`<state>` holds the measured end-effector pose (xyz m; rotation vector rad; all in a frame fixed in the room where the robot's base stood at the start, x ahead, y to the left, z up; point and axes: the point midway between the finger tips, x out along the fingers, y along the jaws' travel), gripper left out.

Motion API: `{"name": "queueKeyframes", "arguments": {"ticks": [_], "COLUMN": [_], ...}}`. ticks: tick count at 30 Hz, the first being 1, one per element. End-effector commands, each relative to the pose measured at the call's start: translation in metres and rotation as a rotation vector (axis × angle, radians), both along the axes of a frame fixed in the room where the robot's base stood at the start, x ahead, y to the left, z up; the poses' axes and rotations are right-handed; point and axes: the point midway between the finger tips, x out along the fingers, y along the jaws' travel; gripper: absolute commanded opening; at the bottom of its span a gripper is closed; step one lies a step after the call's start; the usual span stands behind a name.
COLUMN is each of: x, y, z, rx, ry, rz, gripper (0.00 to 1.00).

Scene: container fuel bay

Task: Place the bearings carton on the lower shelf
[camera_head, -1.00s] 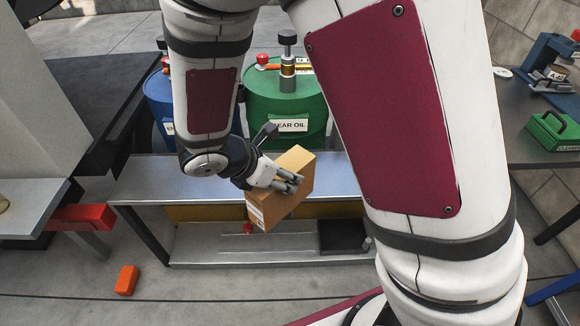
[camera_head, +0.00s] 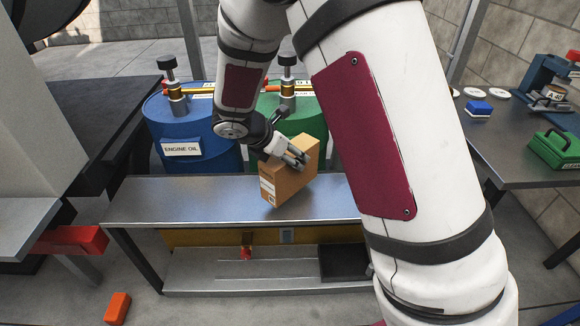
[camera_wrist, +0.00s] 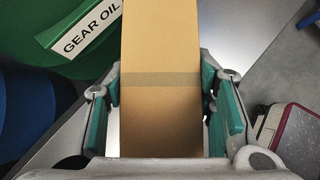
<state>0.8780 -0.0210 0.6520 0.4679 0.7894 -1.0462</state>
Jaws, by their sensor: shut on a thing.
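The bearings carton (camera_head: 287,172) is a brown cardboard box with a white label on its side. My gripper (camera_head: 293,157) is shut on it and holds it tilted over the top of the metal bench (camera_head: 180,203). In the wrist view the carton (camera_wrist: 160,90) fills the middle between the teal finger pads of my gripper (camera_wrist: 162,112). I cannot tell whether the carton's lower corner touches the bench top. The lower shelf (camera_head: 210,272) lies under the bench top, with a bare stretch at its left and middle.
A black item (camera_head: 343,262) lies at the lower shelf's right end, and a small red object (camera_head: 246,253) shows near its middle. Blue (camera_head: 205,150) and green (camera_head: 312,118) drums stand behind the bench. An orange block (camera_head: 117,308) lies on the floor. A side table (camera_head: 500,150) stands right.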

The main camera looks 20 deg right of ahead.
Motion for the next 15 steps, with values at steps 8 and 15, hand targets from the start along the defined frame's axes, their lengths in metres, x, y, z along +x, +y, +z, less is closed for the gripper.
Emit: {"name": "queueKeyframes", "arguments": {"ticks": [8, 15], "x": [0.001, 0.001], "y": [-0.001, 0.000], "z": [-0.035, -0.034], "rx": [-0.001, -0.001], "ry": [0.000, -0.003], "rz": [0.000, -0.001], "gripper": [0.00, 0.00]}}
